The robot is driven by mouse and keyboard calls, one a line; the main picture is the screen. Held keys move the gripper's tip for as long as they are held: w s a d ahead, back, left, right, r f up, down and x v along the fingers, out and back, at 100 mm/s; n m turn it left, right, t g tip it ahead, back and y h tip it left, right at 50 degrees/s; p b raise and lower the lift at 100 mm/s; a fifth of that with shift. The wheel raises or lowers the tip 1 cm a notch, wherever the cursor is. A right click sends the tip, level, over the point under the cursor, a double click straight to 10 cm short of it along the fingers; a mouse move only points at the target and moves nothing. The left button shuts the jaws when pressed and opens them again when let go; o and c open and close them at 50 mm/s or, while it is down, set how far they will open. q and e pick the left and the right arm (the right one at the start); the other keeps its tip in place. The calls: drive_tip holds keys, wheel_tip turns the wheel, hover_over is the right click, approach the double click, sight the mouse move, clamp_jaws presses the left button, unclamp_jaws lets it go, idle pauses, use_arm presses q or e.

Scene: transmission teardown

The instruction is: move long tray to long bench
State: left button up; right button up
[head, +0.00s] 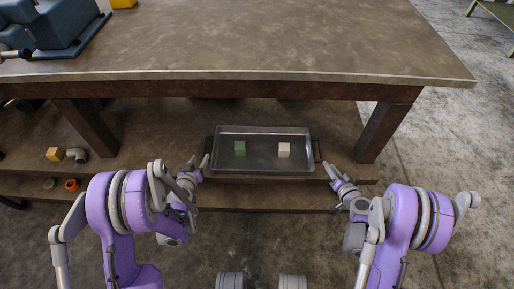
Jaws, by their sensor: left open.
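The long tray (262,167) is a shallow grey metal tray with dark handles at its left and right ends. It rests on the lower shelf under the front edge of a large bench (250,45) with a brown top. A green cube (239,148) and a pale cube (284,150) lie in the tray. My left gripper (197,163) is open beside the tray's left end, close to the handle. My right gripper (330,172) is beside the right end, close to that handle. Its jaws are too small to read, and I cannot tell whether it touches the handle.
Blue-grey machinery (65,22) stands on the bench top at the upper left, with a yellow object (123,3) near it. The rest of the top is bare. A yellow block (54,154), a grey fitting (77,155) and an orange ring (72,185) lie on lower shelving at left.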

sight(205, 144)
use_arm(q)
drive_tip(key=shift+w+a+f, duration=0.3)
drive_tip(key=shift+a+f, duration=0.2)
drive_tip(key=shift+f, duration=0.1)
use_arm(e)
drive_tip(key=shift+w+d+f, duration=0.25)
drive_tip(key=shift+w+f, duration=0.05)
drive_tip(key=shift+f, duration=0.35)
use_arm(q)
drive_tip(key=shift+s+d+r, duration=0.1)
use_arm(e)
drive_tip(key=shift+s+r, duration=0.1)
drive_tip(key=shift+s, duration=0.05)
use_arm(q)
drive_tip(key=x, duration=1.1)
drive_tip(key=shift+r, duration=0.1)
use_arm(e)
drive_tip(key=x, duration=1.1)
drive_tip(key=shift+d+r, duration=0.1)
drive_tip(key=shift+r, duration=0.05)
use_arm(q)
drive_tip(key=c, duration=0.4)
use_arm(e)
drive_tip(key=c, duration=0.4)
use_arm(q)
clamp_jaws()
use_arm(e)
clamp_jaws()
